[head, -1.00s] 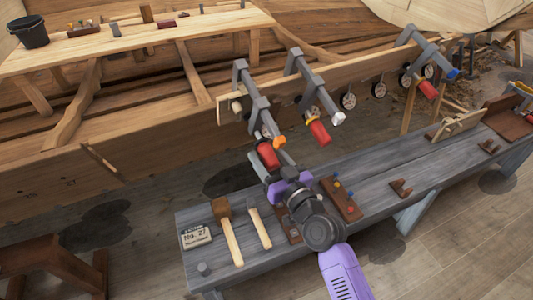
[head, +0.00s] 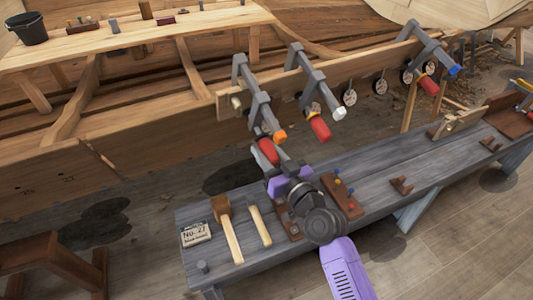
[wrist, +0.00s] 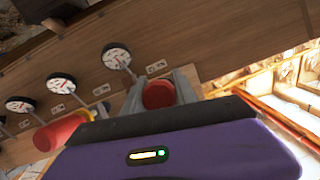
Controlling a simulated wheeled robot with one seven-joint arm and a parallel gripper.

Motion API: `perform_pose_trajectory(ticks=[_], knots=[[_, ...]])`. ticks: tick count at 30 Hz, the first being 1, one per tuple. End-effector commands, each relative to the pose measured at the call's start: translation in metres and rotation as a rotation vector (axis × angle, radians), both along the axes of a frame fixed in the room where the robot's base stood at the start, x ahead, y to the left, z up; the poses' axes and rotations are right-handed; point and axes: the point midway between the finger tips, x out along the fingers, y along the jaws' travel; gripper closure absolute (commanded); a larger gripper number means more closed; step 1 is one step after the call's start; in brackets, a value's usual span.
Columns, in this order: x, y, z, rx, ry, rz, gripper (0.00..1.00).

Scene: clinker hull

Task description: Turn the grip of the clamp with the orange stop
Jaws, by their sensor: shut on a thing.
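The clamp with the orange stop (head: 280,136) is the leftmost of three grey clamps on the hull plank in the head view. Its red grip (head: 266,150) hangs low under the clamp arm, tilted. My gripper (head: 277,157) has reached it from the bench side. In the wrist view the red grip (wrist: 158,96) shows end-on between the two grey fingers of my gripper (wrist: 160,88), which are shut on it. The orange stop is not distinguishable in the wrist view.
A second clamp with a white stop (head: 340,113) and red grip (head: 320,128) is close on the right. A blue-stop clamp (head: 455,70) is farther right. Dial gauges (head: 349,97) line the plank. The grey bench (head: 375,195) below carries a mallet (head: 230,235) and small tools.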

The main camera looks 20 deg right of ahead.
Motion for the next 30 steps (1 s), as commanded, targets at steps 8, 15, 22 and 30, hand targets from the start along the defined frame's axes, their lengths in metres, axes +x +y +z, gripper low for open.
perform_pose_trajectory(ticks=[8,15,22,30], knots=[[0.0000,0.0002,-0.0059,0.174,0.010,0.070,1.00],[-0.0005,0.0021,-0.0044,0.364,0.027,0.148,1.00],[-0.0011,0.0035,-0.0016,0.517,0.041,0.212,1.00],[-0.0015,0.0045,0.0013,0.631,0.052,0.258,1.00]])
